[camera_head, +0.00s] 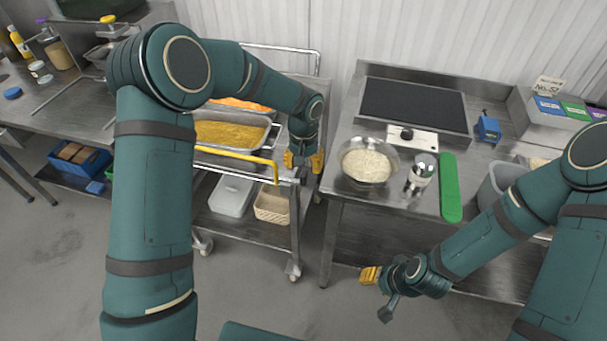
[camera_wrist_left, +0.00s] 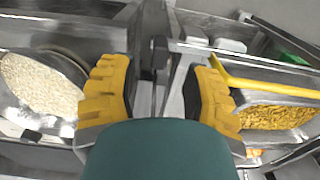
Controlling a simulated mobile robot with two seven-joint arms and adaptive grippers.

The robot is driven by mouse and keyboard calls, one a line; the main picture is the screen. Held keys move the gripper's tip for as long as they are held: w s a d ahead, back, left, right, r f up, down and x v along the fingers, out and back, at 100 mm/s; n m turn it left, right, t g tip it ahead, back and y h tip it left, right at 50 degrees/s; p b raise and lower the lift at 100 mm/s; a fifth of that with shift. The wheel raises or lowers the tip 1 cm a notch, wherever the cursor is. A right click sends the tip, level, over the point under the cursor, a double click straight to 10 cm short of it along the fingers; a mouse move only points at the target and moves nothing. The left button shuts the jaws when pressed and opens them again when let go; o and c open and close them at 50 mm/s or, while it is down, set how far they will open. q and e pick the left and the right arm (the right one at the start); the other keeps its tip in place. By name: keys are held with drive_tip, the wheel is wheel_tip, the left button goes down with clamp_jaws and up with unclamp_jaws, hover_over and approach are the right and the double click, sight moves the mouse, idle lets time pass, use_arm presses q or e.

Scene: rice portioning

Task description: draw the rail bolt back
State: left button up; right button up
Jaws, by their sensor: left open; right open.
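My left gripper (camera_head: 303,162) is open at the right end of the wheeled cart, beside the end of its yellow rail (camera_head: 240,158). In the left wrist view its two yellow fingers (camera_wrist_left: 157,92) stand apart, with a dark upright piece on metal (camera_wrist_left: 160,52) visible between them. This may be the rail bolt, but I cannot tell for sure, nor whether a finger touches it. The yellow rail (camera_wrist_left: 265,88) runs off to the right there. My right gripper (camera_head: 373,280) is open and empty, low in front of the steel counter.
The cart holds a pan of yellow food (camera_head: 228,134), with a grey bin (camera_head: 232,195) and a basket (camera_head: 271,206) below. On the counter (camera_head: 345,128) stand a bowl of rice (camera_head: 367,166), a metal shaker (camera_head: 421,170) and a green board (camera_head: 451,187). The floor in front is free.

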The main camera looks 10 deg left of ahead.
use_arm(q)
wheel_tip(320, 180, up, 6)
drive_tip(key=shift+r, duration=0.1)
idle(0.5)
drive_tip(key=s+d+f+n+h, duration=0.2)
drive_tip(key=s+f+h, duration=0.2)
drive_tip(key=s+f, duration=1.7)
drive_tip(key=s+f+n, duration=0.2)
drive_tip(key=s+f, duration=0.3)
drive_tip(key=s, duration=0.3)
drive_tip(key=w+d+r+m+t+b, duration=0.1)
drive_tip(key=w+r+t+b, duration=0.1)
drive_tip(key=w, duration=0.4)
drive_tip(key=shift+w+d+m+b, duration=0.25)
drive_tip(key=shift+m+b, duration=0.15)
drive_tip(key=shift+b, duration=0.35)
drive_tip(key=shift+c, duration=0.5)
